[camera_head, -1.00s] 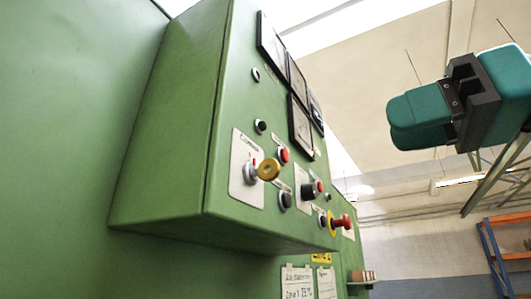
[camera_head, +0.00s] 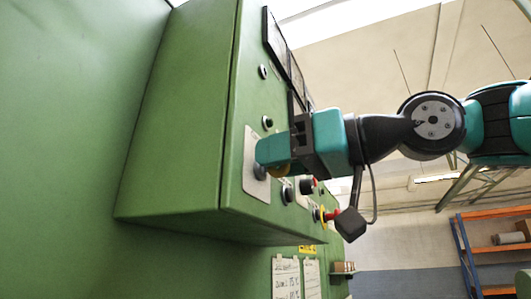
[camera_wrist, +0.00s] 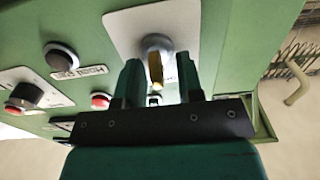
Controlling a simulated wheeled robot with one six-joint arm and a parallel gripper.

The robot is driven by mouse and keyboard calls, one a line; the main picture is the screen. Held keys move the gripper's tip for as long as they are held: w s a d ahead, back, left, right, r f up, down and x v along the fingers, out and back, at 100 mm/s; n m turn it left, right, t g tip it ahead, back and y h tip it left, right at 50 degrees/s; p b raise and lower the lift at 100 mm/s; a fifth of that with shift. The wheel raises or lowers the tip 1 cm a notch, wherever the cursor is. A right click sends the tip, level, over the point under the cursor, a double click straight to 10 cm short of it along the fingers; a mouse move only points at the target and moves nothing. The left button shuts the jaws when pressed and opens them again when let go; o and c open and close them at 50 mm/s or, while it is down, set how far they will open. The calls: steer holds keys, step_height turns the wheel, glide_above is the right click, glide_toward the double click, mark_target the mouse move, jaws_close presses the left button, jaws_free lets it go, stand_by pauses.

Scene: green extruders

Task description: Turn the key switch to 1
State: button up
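The key switch has a pale plate (camera_head: 254,188) on the sloping green panel. In the head view my gripper (camera_head: 272,152) covers most of its yellow key (camera_head: 280,172). In the wrist view the yellow key (camera_wrist: 156,68) stands in its round grey collar (camera_wrist: 158,42) on the plate (camera_wrist: 122,28). My gripper (camera_wrist: 160,72) is open, with one teal finger on each side of the key. A gap shows between the key and each finger. The switch's position marks are not readable now.
Below the switch are a dark button (camera_head: 287,193), a dark selector (camera_head: 307,188) and a red emergency stop knob (camera_head: 331,215) on yellow. In the wrist view, a dark button (camera_wrist: 61,56) and a red button (camera_wrist: 100,101) lie left of the key. Open room lies right of the panel.

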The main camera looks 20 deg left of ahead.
steer(key=shift+c, duration=0.2)
jaws_close()
steer(key=shift+r+m, duration=0.1)
steer(key=shift+m, duration=0.2)
steer(key=shift+w+m+p, duration=0.1)
steer(key=shift+m+p, duration=0.6)
steer(key=shift+m, duration=0.2)
steer(key=m+p, duration=0.1)
steer(key=m, duration=0.2)
steer(key=m+p, duration=0.1)
steer(key=m, duration=0.2)
steer(key=w+m+p, duration=0.1)
steer(key=m+p, duration=0.1)
steer(key=m, duration=0.1)
steer(key=shift+f, duration=0.35)
steer(key=shift+m, duration=0.4)
steer(key=shift+o, duration=0.2)
jaws_free()
